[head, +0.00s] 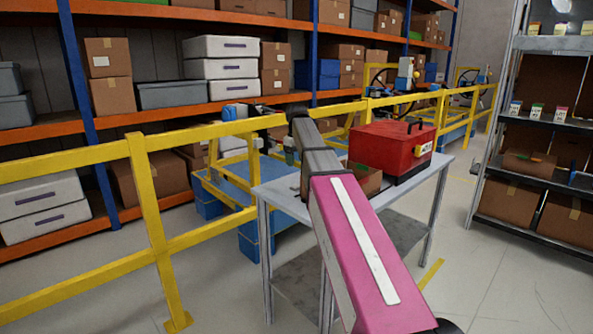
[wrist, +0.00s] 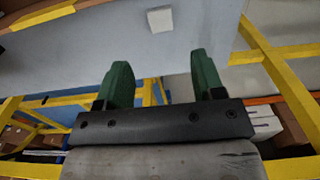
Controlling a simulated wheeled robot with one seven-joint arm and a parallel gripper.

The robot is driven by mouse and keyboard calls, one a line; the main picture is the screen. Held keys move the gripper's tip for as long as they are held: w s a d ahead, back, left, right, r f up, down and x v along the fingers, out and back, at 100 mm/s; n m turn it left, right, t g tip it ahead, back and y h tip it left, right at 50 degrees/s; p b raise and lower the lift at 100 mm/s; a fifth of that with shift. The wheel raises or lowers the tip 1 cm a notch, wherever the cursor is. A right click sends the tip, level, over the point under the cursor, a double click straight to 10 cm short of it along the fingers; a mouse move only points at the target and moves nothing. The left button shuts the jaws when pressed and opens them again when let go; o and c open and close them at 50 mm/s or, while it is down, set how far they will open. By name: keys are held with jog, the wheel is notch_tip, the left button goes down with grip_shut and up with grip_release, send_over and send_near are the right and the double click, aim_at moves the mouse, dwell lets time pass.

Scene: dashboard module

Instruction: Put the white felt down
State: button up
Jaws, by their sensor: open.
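A small white, block-like piece (wrist: 160,18), probably the white felt, lies on a pale blue-grey surface (wrist: 95,45) in the wrist view. It is at the top of that view, beyond my fingertips and apart from them. My gripper (wrist: 160,62) is open, with its two green fingers spread and nothing between them. In the head view my own arm reaches over the grey table (head: 272,196) and hides part of its top. I cannot make out the white piece in the head view.
A red toolbox (head: 392,150) stands on the table, with an open cardboard box (head: 366,178) beside it, partly behind my arm. A yellow railing (head: 140,190) runs behind and left of the table. A metal shelf (head: 535,125) stands at the right, with clear floor before it.

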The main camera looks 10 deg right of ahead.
jog(key=shift+o, duration=0.6)
jog(key=shift+r, duration=0.55)
jog(key=n+y, duration=0.1)
jog(key=n, duration=1.7)
send_over(296, 186)
jog(key=shift+g, duration=0.4)
notch_tip(296, 186, down, 7)
jog(key=shift+w+r, duration=0.15)
jog(key=shift+w+f, duration=0.1)
jog(key=shift+f, duration=2.65)
jog(key=c, duration=1.1)
jog(key=shift+r, duration=0.2)
